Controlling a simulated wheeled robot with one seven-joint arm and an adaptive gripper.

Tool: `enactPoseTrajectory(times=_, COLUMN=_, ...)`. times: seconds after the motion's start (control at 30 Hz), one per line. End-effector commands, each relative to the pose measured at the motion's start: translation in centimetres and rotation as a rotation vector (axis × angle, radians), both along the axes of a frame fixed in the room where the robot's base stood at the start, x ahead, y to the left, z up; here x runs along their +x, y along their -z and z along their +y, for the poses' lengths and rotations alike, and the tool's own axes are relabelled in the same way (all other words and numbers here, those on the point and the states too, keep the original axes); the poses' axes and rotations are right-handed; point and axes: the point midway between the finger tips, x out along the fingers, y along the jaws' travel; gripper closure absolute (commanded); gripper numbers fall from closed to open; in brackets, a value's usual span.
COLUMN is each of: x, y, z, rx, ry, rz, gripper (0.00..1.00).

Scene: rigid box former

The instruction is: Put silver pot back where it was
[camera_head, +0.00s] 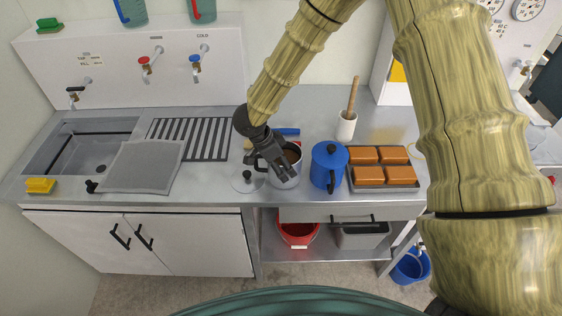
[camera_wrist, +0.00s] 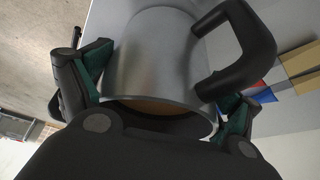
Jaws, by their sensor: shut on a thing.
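The silver pot (camera_wrist: 150,60) is between the two fingers of my gripper (camera_wrist: 165,95) in the wrist view, with its black handle (camera_wrist: 262,45) to the right and brown contents partly visible inside. In the head view the silver pot (camera_head: 283,179) is at the counter's middle, partly hidden by my gripper (camera_head: 282,168), which reaches down over it. My gripper is shut on the pot. I cannot tell whether the pot's base touches the counter.
A clear lid with a black knob (camera_head: 247,181) lies just left of the pot. A blue pot (camera_head: 328,166) stands close on the right, beside a tray of brown blocks (camera_head: 384,167). A wooden-handled tool stands in a white holder (camera_head: 346,127) behind. The drain rack (camera_head: 190,138) lies left.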

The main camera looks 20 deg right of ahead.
Motion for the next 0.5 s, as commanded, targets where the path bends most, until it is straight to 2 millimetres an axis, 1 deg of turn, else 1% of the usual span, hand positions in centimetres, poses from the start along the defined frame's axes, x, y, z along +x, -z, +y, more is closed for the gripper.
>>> enactPoseTrajectory(times=0.47, x=0.04, y=0.59, z=0.02, rx=0.000, ry=0.001, rz=-0.001, gripper=0.79)
enactPoseTrajectory(times=0.5, x=-0.01, y=0.66, z=0.02, rx=0.001, ry=0.000, rz=0.000, gripper=0.03)
